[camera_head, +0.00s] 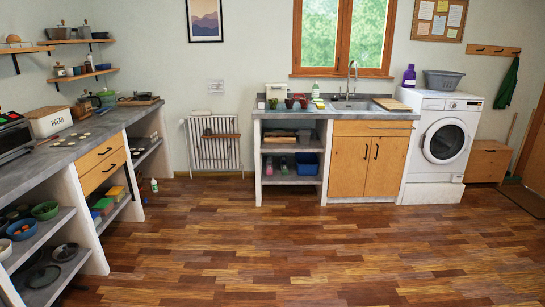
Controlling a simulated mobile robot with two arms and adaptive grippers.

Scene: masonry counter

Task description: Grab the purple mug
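I cannot make out a purple mug for certain. Several small cup-like items stand on the far counter (354,115) left of the sink: a green one (272,103) and dark reddish ones (289,103). They are too small to tell whether one is the purple mug. A purple bottle (409,77) stands at the back by the washing machine. Neither of my grippers is in view.
A wide wooden floor (310,250) lies clear in front of me. A long counter with open shelves (62,148) runs along the left. A radiator (213,146) is on the back wall, and a washing machine (443,143) stands at the right.

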